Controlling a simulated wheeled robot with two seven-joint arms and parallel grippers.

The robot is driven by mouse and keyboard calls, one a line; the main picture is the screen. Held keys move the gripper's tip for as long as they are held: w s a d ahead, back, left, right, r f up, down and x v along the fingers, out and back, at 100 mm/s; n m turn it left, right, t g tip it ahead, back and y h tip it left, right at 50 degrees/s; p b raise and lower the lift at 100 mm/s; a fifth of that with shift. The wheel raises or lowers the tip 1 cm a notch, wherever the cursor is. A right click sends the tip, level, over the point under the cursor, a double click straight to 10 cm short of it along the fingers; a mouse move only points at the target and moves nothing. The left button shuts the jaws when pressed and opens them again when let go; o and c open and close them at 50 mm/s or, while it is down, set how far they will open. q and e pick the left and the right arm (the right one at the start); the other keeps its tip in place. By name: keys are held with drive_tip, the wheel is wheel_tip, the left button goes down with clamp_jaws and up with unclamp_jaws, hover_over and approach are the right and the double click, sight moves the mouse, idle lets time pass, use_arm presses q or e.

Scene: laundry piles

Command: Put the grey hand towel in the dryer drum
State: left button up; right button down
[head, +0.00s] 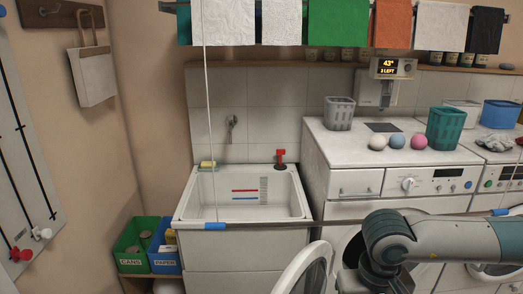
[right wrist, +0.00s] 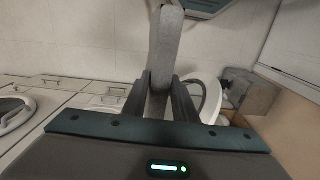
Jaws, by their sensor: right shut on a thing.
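In the right wrist view my right gripper (right wrist: 162,92) is shut on a long grey cloth, the grey hand towel (right wrist: 166,45), which sticks out beyond the fingertips. In the head view my right arm crosses the lower right in front of the machines, and its gripper and the towel are not visible there. The left machine (head: 352,184) has its round door (head: 305,270) swung open at the bottom. My arm covers much of its front. I cannot tell which machine is the dryer, and no drum inside shows clearly. A round white door (right wrist: 210,100) also shows in the right wrist view. My left gripper is out of view.
A sink (head: 243,195) stands left of the machines. A thin rail (head: 340,222) runs across their front. Grey (head: 339,113) and teal (head: 446,128) baskets and three balls (head: 398,142) stand on the left machine. Green (head: 135,245) and blue (head: 165,250) bins stand lower left.

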drive_tip(key=s+f, duration=0.4)
drive_tip(key=f, duration=1.1)
drive_tip(key=shift+a, duration=0.2)
